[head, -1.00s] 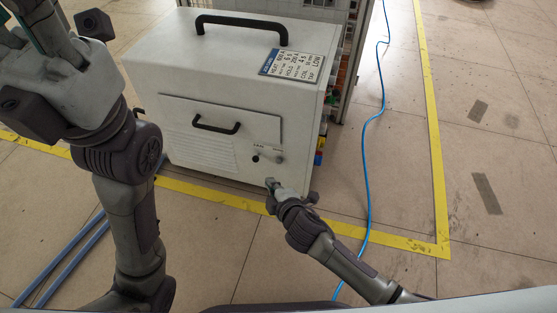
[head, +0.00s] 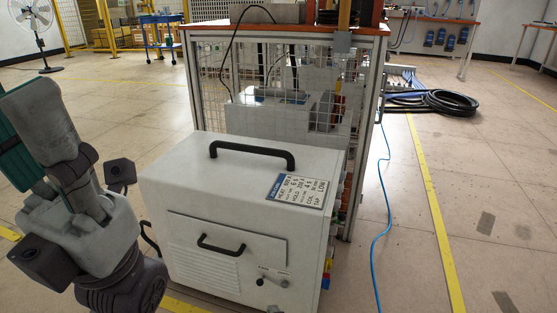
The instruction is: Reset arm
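My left gripper (head: 62,165) is large and close at the left edge, in front of and left of the white heater box (head: 215,190). Its grey fingers point up and left, with a dark, teal-edged part beside them. The view does not show whether they are open or shut.
The box has a black top handle (head: 252,152), a front handle (head: 221,246) and a settings label (head: 296,190). A mesh-sided bench (head: 365,90) stands behind it. A blue cable (head: 384,200) and yellow line (head: 437,215) run along open floor at right.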

